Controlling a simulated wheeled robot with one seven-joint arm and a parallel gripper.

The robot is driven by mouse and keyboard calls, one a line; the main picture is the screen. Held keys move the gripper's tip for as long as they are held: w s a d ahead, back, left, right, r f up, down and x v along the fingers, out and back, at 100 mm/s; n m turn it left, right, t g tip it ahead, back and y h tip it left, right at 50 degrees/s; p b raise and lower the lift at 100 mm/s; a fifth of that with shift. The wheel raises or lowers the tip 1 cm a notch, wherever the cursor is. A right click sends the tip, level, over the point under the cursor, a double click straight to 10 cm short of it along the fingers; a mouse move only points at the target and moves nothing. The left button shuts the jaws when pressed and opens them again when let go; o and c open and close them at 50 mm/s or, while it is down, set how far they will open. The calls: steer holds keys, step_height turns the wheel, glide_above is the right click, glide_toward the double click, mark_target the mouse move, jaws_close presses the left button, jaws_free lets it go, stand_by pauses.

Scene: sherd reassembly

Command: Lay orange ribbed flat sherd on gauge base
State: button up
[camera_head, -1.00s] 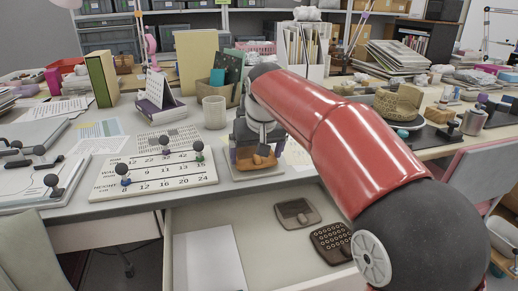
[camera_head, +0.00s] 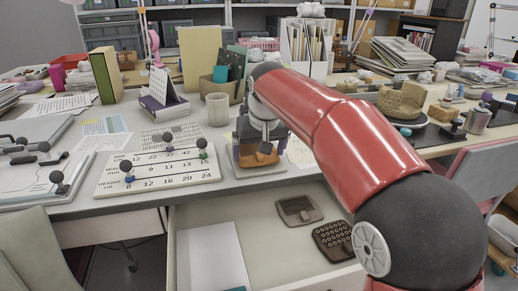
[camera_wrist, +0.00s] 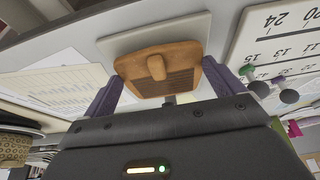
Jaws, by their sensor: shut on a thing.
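The orange ribbed sherd (camera_head: 257,159) is held in my gripper (camera_head: 258,148) over a pale flat plate (camera_head: 240,173), likely the gauge base, at the desk's front edge. In the wrist view the sherd (camera_wrist: 135,66) shows an orange face with a raised knob and a darker ribbed area. The two purple fingers of my gripper (camera_wrist: 160,88) stand at its left and right sides. The pale plate (camera_wrist: 195,28) shows just beyond the sherd. I cannot tell whether the sherd touches the plate. My red arm hides part of the desk to the right.
A white number board (camera_head: 190,178) with several black-balled pegs lies left of the plate. A beige mug (camera_head: 217,109) stands behind it. An open drawer below holds two brown sherd-like pieces (camera_head: 298,211) (camera_head: 333,241) and a white sheet (camera_head: 210,258).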

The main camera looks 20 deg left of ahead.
steer(key=shift+f, duration=0.4)
stand_by(0.9)
steer(key=o, duration=0.7)
steer(key=shift+s+d+r, duration=0.4)
steer(key=shift+s, duration=0.25)
steer(key=shift+s+d+r, duration=0.35)
steer(key=shift+s+r, duration=0.1)
steer(key=shift+s, duration=0.15)
steer(key=shift+s+d+r, duration=0.4)
steer(key=shift+s, duration=0.25)
steer(key=shift+d, duration=0.1)
